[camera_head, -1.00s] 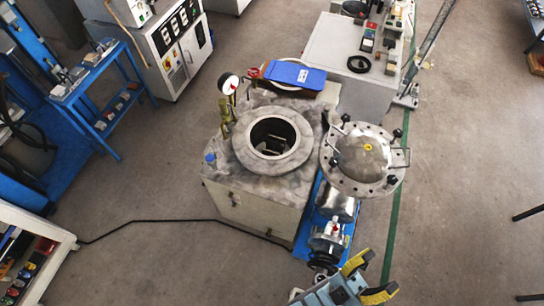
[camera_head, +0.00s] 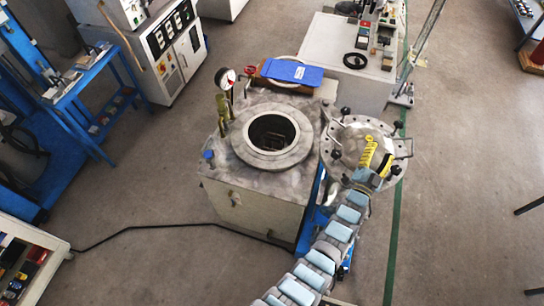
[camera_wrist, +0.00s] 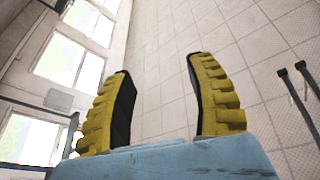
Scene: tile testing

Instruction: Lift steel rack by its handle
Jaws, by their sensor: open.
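The squat grey metal vessel (camera_head: 225,192) stands in the middle of the head view, its round top opening (camera_head: 272,132) uncovered. Something greyish shows deep in the opening, perhaps the steel rack; its handle cannot be made out. The round steel lid (camera_head: 345,140) sits to the right of the opening. My gripper (camera_head: 377,158), with yellow fingers, appears in front of the lid and right of the opening. In the wrist view my gripper (camera_wrist: 160,90) is open, with nothing between its fingers. The rack is not in the wrist view.
A pressure gauge (camera_head: 226,78) and a blue item (camera_head: 292,72) are at the vessel's back. Several knobs and handles stick out around the lid. A blue bench (camera_head: 82,92) stands left. The wrist view faces tall windows (camera_wrist: 70,55) and a tiled surface (camera_wrist: 160,50).

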